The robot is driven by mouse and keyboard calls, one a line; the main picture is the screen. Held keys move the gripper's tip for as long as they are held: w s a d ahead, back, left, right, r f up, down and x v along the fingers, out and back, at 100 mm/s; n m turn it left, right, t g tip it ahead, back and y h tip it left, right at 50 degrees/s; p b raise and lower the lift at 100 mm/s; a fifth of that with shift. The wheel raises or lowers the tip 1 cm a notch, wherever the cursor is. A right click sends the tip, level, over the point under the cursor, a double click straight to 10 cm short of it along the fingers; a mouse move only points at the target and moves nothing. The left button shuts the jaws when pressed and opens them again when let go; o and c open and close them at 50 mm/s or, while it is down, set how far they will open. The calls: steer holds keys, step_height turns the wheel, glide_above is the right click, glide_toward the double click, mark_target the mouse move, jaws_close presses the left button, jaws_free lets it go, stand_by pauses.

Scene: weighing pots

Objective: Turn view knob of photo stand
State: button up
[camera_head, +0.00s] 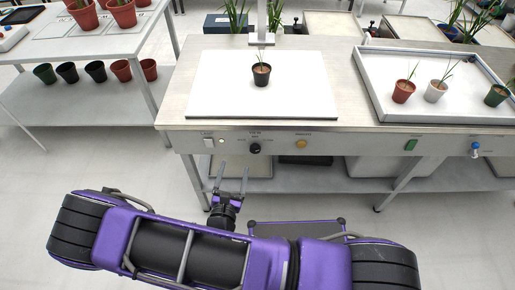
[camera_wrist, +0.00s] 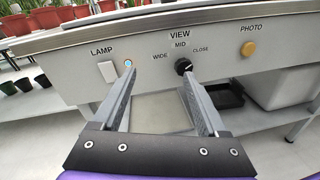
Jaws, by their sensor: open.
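The view knob (camera_head: 255,148) is a black round knob on the front panel of the photo stand. In the wrist view the knob (camera_wrist: 183,66) sits under the word VIEW, with WIDE, MID and CLOSE marked around it. Its white mark appears to point toward CLOSE. My gripper (camera_head: 231,172) is open and empty in front of and below the panel. In the wrist view the right fingertip (camera_wrist: 158,78) appears just below the knob, and the left fingertip lies below the lamp's blue light. Neither finger is around the knob.
Left of the knob are a white lamp switch (camera_wrist: 108,71) and a lit blue light (camera_wrist: 128,63). A yellow photo button (camera_wrist: 249,48) is to the right. A potted plant (camera_head: 262,75) stands on the white board (camera_head: 215,95). A tray (camera_head: 385,105) with potted plants is at right.

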steer(key=y, duration=0.2)
glide_toward(255, 152)
steer(key=shift+n+t, duration=0.4)
steer(key=w, duration=0.4)
steer(key=w+b, duration=0.1)
steer(key=w, duration=0.4)
steer(key=shift+w+d+f, duration=0.15)
steer(key=shift+d+f, duration=0.05)
steer(key=shift+c, duration=0.2)
jaws_close()
